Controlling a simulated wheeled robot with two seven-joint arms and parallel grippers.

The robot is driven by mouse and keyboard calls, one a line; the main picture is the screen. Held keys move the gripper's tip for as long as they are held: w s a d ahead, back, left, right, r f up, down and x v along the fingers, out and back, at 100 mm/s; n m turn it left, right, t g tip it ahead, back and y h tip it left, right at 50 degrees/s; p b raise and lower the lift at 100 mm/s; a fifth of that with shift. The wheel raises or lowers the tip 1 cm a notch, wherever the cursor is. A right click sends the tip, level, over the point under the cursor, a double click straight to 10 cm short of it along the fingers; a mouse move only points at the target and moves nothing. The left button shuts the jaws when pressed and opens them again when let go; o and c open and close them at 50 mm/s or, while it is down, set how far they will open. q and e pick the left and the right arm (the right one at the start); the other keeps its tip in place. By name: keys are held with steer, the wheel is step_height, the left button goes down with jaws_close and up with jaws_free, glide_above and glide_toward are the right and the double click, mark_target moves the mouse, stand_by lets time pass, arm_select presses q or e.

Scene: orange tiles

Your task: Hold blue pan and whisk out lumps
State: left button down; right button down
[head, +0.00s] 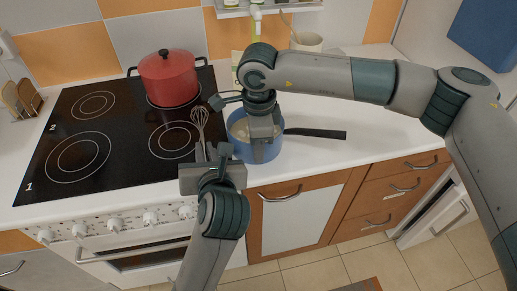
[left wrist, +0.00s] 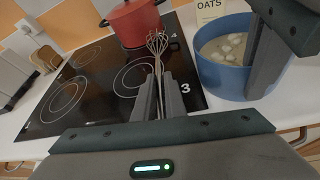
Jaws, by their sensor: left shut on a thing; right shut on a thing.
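The blue pan (head: 238,152) stands on the white counter right of the hob, its black handle (head: 318,133) pointing right. In the left wrist view the blue pan (left wrist: 222,82) holds a pale liquid with several white lumps (left wrist: 226,44) in it. My right gripper (head: 261,150) is shut on the pan's near wall from above. It hides part of the pan. My left gripper (head: 209,158) is shut on the whisk (head: 200,120), just left of the pan. In the left wrist view the whisk (left wrist: 158,46) stands wires up between the fingers, outside the pan.
A red pot (head: 168,78) sits at the back of the black hob (head: 112,130). An oats packet (left wrist: 210,10) and a cream container (head: 307,42) stand behind the pan. A wooden rack (head: 20,97) is at far left. Counter right of the handle is clear.

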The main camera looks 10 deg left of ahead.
stand_by(0.6)
steer(key=c, duration=1.8)
jaws_free()
steer(key=shift+c, duration=0.2)
steer(key=shift+r, duration=0.1)
steer(key=r, duration=1.1)
steer(key=shift+s+r, duration=0.2)
steer(key=shift+r, duration=0.2)
